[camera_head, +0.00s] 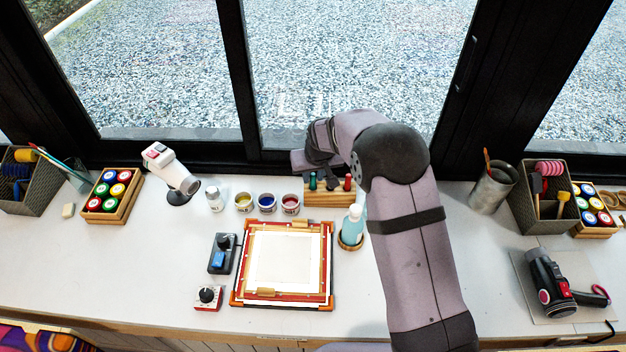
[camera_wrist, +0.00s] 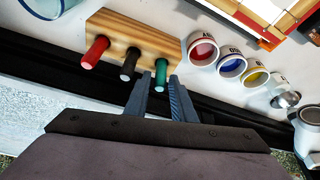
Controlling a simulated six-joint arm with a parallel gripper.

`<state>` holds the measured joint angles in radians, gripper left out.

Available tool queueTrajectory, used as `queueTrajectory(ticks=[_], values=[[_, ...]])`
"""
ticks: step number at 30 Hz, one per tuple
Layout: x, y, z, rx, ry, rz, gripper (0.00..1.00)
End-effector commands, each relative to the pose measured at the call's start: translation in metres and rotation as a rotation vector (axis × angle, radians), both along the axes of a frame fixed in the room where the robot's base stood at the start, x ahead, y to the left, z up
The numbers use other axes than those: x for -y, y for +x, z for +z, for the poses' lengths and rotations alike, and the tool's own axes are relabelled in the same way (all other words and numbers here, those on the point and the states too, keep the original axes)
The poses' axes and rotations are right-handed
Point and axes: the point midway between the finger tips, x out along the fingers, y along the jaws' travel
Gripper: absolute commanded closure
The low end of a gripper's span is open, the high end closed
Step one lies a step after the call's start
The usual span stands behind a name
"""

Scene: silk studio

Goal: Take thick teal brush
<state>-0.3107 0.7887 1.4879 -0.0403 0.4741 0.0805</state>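A wooden block (camera_head: 330,200) holds three upright brushes in a row; it also shows in the wrist view (camera_wrist: 135,38). The thick teal brush, with a green handle (camera_wrist: 160,74), stands at the block's end nearest the paint jars. In the head view the green handle (camera_head: 312,182) is the leftmost. The dark-brown one (camera_wrist: 131,62) and the red one (camera_wrist: 95,52) stand beside it. My gripper (camera_wrist: 160,84) has its two fingers on either side of the green handle's end, with thin gaps seeming to show. The brush is in the block.
Paint jars (camera_head: 267,202) stand left of the block, and a teal bottle (camera_head: 353,225) stands in front of it, near my arm. A framed screen (camera_head: 285,262) lies in front. The dark window frame (camera_head: 250,157) is close behind my gripper.

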Motion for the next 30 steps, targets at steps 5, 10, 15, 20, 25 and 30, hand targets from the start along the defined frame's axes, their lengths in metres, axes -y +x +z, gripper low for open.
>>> queueTrajectory(ticks=[5, 10, 15, 20, 25, 30], values=[[-0.001, 0.003, -0.007, 0.001, 0.000, 0.000, 0.77], [-0.001, 0.003, -0.007, 0.001, 0.000, 0.000, 0.77], [-0.001, 0.003, -0.007, 0.001, 0.000, 0.000, 1.00], [-0.001, 0.003, -0.007, 0.001, 0.000, 0.000, 1.00], [-0.001, 0.003, -0.005, 0.002, 0.001, 0.000, 1.00], [-0.001, 0.004, 0.006, 0.005, 0.001, 0.000, 1.00]])
